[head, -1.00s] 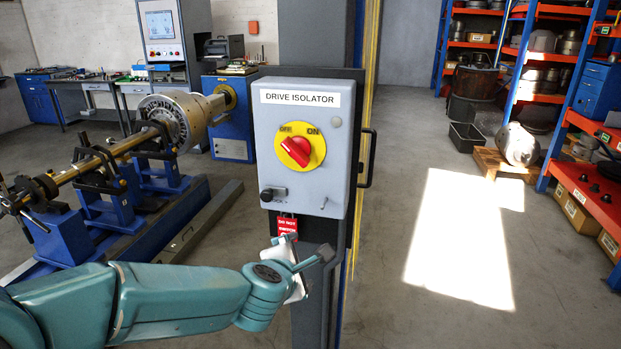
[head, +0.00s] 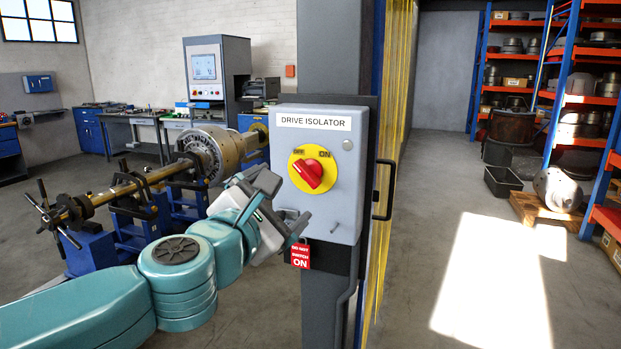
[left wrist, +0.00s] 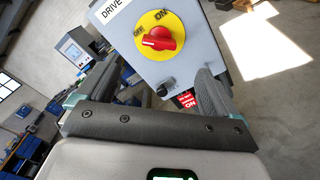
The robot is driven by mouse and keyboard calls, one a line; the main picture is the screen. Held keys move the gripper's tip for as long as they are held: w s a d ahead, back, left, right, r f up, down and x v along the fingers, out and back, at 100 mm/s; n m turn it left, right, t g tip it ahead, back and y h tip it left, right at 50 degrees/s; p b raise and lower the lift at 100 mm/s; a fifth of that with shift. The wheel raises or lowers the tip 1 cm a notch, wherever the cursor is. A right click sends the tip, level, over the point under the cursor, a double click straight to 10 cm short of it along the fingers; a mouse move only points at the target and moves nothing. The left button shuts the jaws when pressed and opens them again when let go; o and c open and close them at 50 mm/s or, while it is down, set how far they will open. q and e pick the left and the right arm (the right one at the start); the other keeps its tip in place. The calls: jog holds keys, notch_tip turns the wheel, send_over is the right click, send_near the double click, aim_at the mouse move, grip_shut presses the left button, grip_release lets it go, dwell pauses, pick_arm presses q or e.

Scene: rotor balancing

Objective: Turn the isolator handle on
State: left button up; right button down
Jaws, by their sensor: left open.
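The isolator handle (head: 312,174) is a red knob on a yellow disc marked OFF and ON, on the front of the grey box labelled DRIVE ISOLATOR (head: 340,206). It points up and left, toward OFF. The left wrist view also shows the red handle (left wrist: 159,39) beyond the fingers. My left gripper (head: 284,206) is open and empty at the box's lower left, below and left of the handle and apart from it. In the left wrist view, its fingers (left wrist: 152,88) stand wide apart. My right gripper is not in view.
A red DO NOT SWITCH ON tag (head: 300,257) hangs below the box, close to my left gripper. A dark knob (left wrist: 162,90) on the box's lower part shows between the fingers. A black side handle (head: 387,190) sticks out right. The rotor machine (head: 205,155) stands behind left.

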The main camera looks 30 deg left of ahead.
aim_at(306, 174)
pick_arm(q)
jog(key=x, duration=1.3)
jog(key=shift+w, duration=0.1)
jog(key=c, duration=1)
